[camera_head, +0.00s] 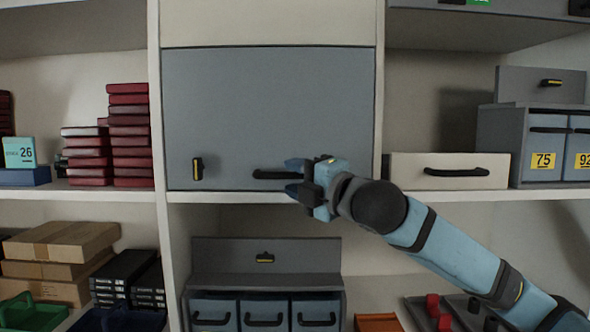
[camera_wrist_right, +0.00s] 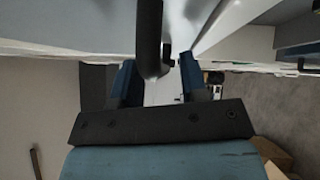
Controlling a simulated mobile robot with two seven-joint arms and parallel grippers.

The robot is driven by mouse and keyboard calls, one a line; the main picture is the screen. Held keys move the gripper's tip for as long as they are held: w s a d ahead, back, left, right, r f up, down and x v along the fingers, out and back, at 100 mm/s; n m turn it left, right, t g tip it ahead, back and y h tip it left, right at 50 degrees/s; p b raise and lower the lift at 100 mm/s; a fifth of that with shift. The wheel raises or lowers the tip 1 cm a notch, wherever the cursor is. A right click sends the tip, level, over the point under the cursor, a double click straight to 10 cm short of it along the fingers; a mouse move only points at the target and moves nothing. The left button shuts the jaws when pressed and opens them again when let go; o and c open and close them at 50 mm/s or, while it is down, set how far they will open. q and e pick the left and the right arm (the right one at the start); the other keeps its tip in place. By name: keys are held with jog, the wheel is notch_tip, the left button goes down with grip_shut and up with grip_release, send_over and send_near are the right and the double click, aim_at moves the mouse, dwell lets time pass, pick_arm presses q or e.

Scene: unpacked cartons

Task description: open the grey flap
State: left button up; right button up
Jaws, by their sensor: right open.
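The grey flap (camera_head: 268,110) is a large flat panel in the middle compartment of the shelf, and it looks closed. A black bar handle (camera_head: 272,174) sits low on it, and a small black and yellow piece (camera_head: 197,169) sits at its lower left. My right gripper (camera_head: 292,178) is at the right end of the bar handle. In the right wrist view my right gripper (camera_wrist_right: 155,80) is open, with a dark bar, the handle (camera_wrist_right: 148,42), between or just in front of its blue fingers. I cannot tell whether they touch. My left gripper is not in view.
A white drawer (camera_head: 450,171) with a black handle and grey boxes numbered 75 and 92 stand to the right. Red stacks (camera_head: 129,135) stand left. A grey unit with blue drawers (camera_head: 265,280) sits below. White shelf uprights (camera_head: 380,90) flank the flap.

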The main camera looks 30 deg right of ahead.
jog(key=shift+w, duration=0.25)
grip_shut()
jog(key=shift+s, duration=0.1)
